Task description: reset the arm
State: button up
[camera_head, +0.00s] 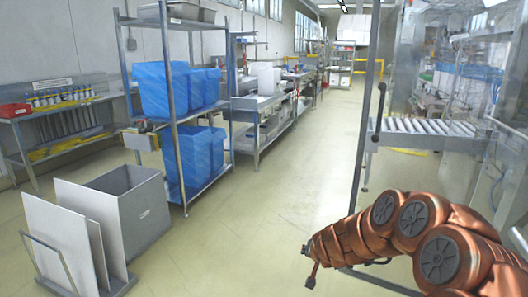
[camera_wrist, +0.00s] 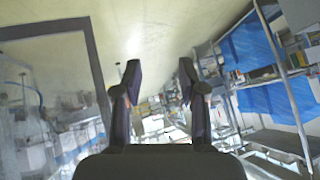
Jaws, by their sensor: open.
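My copper-coloured arm reaches in from the lower right in the head view, folded, with its tip pointing left. My gripper (camera_head: 309,263) is at that tip, small and partly turned away, over the floor. In the wrist view my gripper (camera_wrist: 160,85) shows two dark fingers standing apart, open, with nothing between them. The wrist view is tilted and shows the room beyond the fingers.
A metal rack (camera_head: 172,100) with blue bins (camera_head: 190,152) stands left of centre. A grey box (camera_head: 135,200) and upright panels (camera_head: 75,235) stand at lower left. A roller conveyor (camera_head: 425,127) and clear-walled enclosure are at right. The central floor (camera_head: 265,210) is free.

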jog(key=s+a+r+n+g+y+p, duration=0.1)
jog(key=s+a+r+n+y+p, duration=0.15)
jog(key=s+a+r, duration=0.4)
jog(key=s+a+r+n+y+p, duration=0.1)
jog(key=s+a+r+y+p, duration=0.15)
jog(key=r, duration=0.65)
jog(key=s+a+r+n+g+p, duration=0.25)
jog(key=s+r+p, duration=0.35)
jog(key=s, duration=0.4)
jog(key=s+d+r+g+h+p, duration=0.1)
jog(key=s+d+r+g+p, duration=0.1)
jog(key=s, duration=0.8)
jog(key=s+d+r+m+g+h+p, duration=0.1)
jog(key=s+d+r+g+h+p, duration=0.1)
jog(key=s+d+r+p, duration=0.2)
jog(key=s+d+r+m+g+h+p, duration=0.1)
jog(key=s+d, duration=0.7)
jog(key=s, duration=0.8)
notch_tip(320, 180, up, 4)
jog(key=g+h+p, duration=0.1)
jog(key=g+p, duration=0.1)
jog(key=p, duration=0.1)
jog(key=shift+s+f, duration=0.2)
jog(key=shift+s, duration=0.05)
jog(key=shift+d+m, duration=0.25)
jog(key=shift+m, duration=0.05)
